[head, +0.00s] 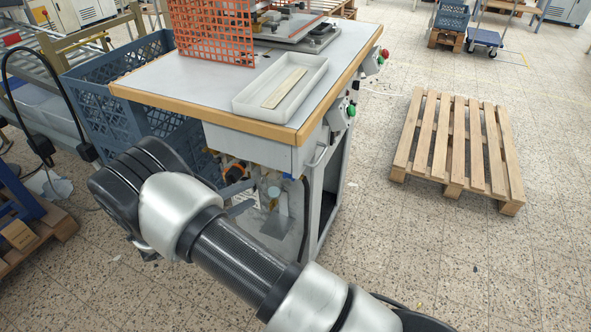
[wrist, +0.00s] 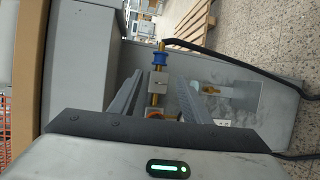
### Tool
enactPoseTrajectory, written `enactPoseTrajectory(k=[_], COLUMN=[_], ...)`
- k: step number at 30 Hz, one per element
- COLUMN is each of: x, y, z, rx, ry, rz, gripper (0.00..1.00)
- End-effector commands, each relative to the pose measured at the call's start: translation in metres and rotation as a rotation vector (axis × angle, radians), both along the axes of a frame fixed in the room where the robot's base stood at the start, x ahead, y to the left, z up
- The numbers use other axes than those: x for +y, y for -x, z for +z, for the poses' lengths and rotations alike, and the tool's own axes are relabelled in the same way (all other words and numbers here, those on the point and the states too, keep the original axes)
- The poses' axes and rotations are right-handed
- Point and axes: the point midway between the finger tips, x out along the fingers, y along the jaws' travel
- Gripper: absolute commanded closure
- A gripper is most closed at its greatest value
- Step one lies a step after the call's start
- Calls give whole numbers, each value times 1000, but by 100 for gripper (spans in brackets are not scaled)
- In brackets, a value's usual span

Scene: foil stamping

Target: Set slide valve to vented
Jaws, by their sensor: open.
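In the wrist view, the slide valve appears to be the blue sleeve (wrist: 159,59) on a thin brass line with a small silver block (wrist: 158,83) below it. The sleeve sits just past the fingertips of my gripper (wrist: 160,80). My gripper is open, with its two grey fingers on either side of the brass line and nothing held. I cannot tell the valve's position.
The bench (head: 170,85) carries a white tray (head: 243,106) and an orange mesh guard (head: 210,35). In the wrist view, a black cable (wrist: 230,60) runs right of the sleeve. A blue crate (head: 90,105) stands at left. A wooden pallet (head: 458,130) lies on the floor at right.

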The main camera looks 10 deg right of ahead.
Motion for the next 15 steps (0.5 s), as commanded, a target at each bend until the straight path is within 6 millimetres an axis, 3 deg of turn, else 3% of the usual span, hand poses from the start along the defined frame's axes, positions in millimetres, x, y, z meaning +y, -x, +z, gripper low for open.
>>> enactPoseTrajectory(k=[15], x=[-87], y=[-53], z=[-16], rx=[-4], ry=[-1], rz=[-1], gripper=[57])
